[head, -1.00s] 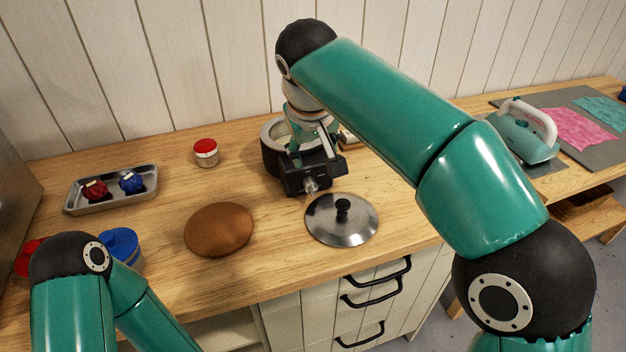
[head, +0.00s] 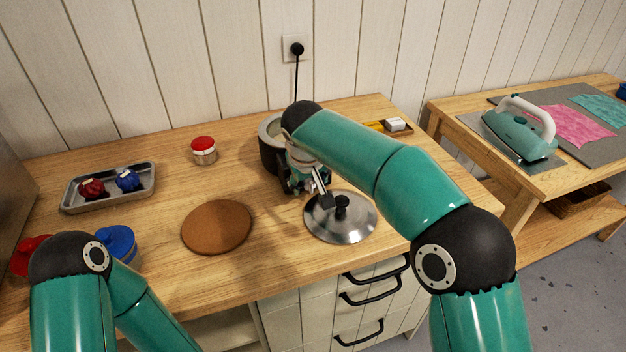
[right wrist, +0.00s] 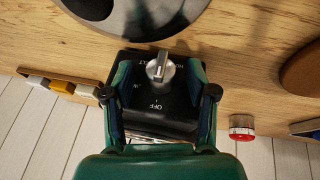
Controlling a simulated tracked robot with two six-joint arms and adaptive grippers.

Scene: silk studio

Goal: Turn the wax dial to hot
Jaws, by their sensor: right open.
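The wax pot (head: 267,158) is a dark round pot on the wooden counter, partly hidden behind my right arm. Its black control box (right wrist: 150,118) shows in the right wrist view, with white lettering including OFF. The silver dial (right wrist: 160,68) stands out from the box. My right gripper (right wrist: 160,92) is open, with one finger on each side of the dial; contact cannot be told. In the head view the right gripper (head: 308,187) is low at the pot's front, and the dial is hard to make out. My left gripper is out of view.
A metal lid (head: 340,228) with a black knob lies just in front of the pot. A round brown pad (head: 217,226), a red-topped jar (head: 204,151) and a metal tray (head: 108,187) with red and blue lumps are left. A teal iron (head: 520,132) stands on the right table.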

